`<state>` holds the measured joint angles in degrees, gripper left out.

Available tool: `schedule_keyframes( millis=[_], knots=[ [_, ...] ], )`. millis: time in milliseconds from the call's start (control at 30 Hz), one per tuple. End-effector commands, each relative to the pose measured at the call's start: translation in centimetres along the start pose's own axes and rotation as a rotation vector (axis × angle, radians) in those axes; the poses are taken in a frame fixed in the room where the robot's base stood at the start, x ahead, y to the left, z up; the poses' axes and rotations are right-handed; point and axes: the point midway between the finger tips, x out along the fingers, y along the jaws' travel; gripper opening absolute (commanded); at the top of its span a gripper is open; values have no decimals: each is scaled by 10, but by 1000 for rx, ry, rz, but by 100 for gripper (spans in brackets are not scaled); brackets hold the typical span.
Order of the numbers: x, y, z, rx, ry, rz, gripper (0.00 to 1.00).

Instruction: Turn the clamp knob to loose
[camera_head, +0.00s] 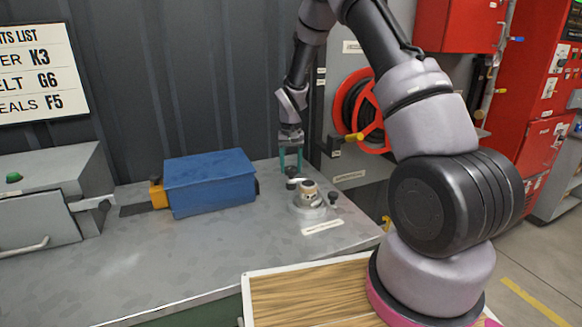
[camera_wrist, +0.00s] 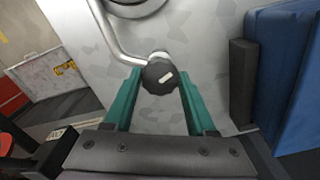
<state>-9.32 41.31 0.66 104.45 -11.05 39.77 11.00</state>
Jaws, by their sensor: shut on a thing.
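The clamp knob (camera_wrist: 158,76) is black and round with a short pale mark, at the end of a bent metal rod (camera_wrist: 120,38) in the wrist view. My gripper (camera_wrist: 159,80) has teal fingers, one on each side of the knob, shut on it. In the head view my gripper (camera_head: 290,168) points down at the bench's back right, beside a round metal clamp fixture (camera_head: 309,208). Small dark knobs stand around this fixture, and the fingers partly hide the held one.
A blue box (camera_head: 210,182) with a yellow end lies left of the fixture on the grey bench (camera_head: 170,255). A grey machine (camera_head: 50,200) stands at the far left. A red hose reel (camera_head: 362,112) is behind my arm. The bench's front middle is clear.

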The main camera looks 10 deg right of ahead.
Motion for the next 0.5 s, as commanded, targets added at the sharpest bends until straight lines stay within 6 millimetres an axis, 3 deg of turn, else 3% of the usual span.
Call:
schedule_keyframes(
  millis=[500],
  knots=[
    [-1,1,-1,-489,2,-1,1]
  ],
)
